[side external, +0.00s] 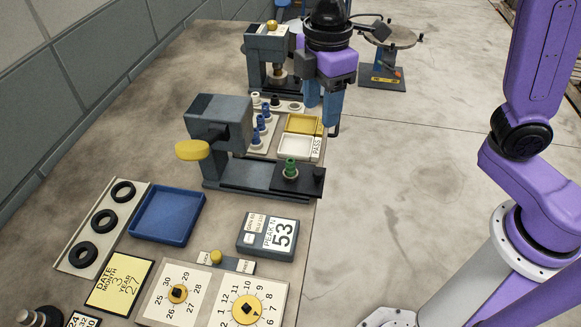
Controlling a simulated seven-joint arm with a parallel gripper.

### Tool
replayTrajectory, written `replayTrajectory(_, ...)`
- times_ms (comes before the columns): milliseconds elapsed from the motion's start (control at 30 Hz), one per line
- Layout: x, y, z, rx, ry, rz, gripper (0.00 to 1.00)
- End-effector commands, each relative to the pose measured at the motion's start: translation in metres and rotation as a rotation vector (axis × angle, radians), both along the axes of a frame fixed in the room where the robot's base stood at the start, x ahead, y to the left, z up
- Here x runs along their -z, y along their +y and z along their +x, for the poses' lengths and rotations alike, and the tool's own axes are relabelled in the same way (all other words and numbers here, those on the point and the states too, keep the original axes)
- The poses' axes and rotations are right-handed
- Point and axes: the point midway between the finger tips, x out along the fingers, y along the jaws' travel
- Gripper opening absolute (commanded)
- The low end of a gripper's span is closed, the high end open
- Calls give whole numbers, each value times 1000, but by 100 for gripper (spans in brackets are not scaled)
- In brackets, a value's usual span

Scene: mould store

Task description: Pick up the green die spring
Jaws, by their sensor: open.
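The green die spring (290,169) stands upright on the dark flat bed of a grey bench device (226,112) with a yellow knob. My gripper (322,118) is open, with blue fingers pointing down. It hangs beyond the green spring and a little to its right in the picture, apart from it. I see nothing between the fingers.
A rack (263,150) holds several blue springs, with white and black pieces behind. A yellow tray (302,124) and a white tray (295,147) lie near my gripper. A grey press (266,45) stands behind. A blue tray (167,216) and a display box (268,236) are nearer.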

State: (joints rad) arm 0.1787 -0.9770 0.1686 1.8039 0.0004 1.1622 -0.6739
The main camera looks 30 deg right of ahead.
Motion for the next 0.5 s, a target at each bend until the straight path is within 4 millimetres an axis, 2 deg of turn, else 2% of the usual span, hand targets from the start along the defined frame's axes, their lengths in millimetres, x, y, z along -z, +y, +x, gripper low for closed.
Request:
replayTrajectory(100,-2,17,25,-45,2,-3,51)
replayTrajectory(200,-3,25,39,-74,3,-4,51)
replayTrajectory(367,-3,30,50,-99,5,-6,51)
replayTrajectory(500,10,30,51,-102,8,-9,51)
